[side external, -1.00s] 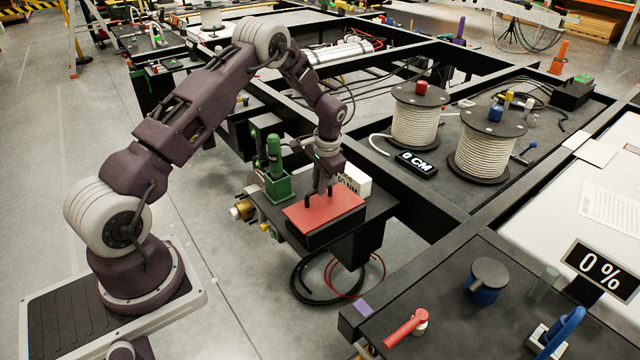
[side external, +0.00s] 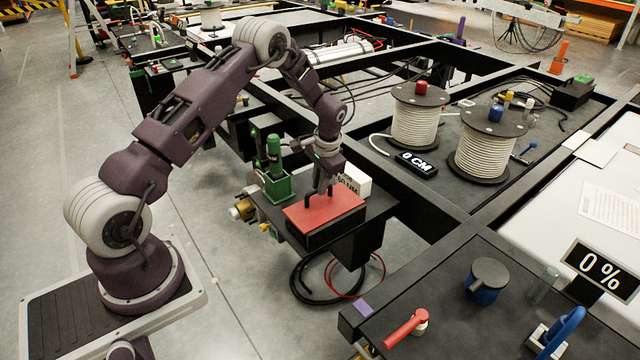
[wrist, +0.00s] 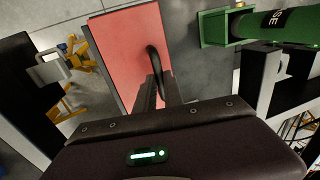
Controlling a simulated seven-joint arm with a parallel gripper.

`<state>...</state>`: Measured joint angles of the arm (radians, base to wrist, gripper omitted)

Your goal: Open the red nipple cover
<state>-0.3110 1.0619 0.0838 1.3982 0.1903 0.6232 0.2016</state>
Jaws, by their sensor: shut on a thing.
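The red cover (side external: 338,207) is a flat red lid on a black box (side external: 318,238), at the middle of the side view. It lies closed or nearly so on the box. A black looped handle (wrist: 153,62) stands up from the red cover in the wrist view. My gripper (side external: 322,188) is above the cover and points down at it. In the wrist view my gripper (wrist: 158,92) has its fingers together at the near part of the handle, shut on it. The fingers hide that part of the handle.
A green device (side external: 275,168) stands close beside the box, at the left in the side view and at the upper right in the wrist view (wrist: 222,27). A white block (side external: 354,180) sits behind. Cables (side external: 318,285) hang below. Cable spools (side external: 486,150) stand to the right.

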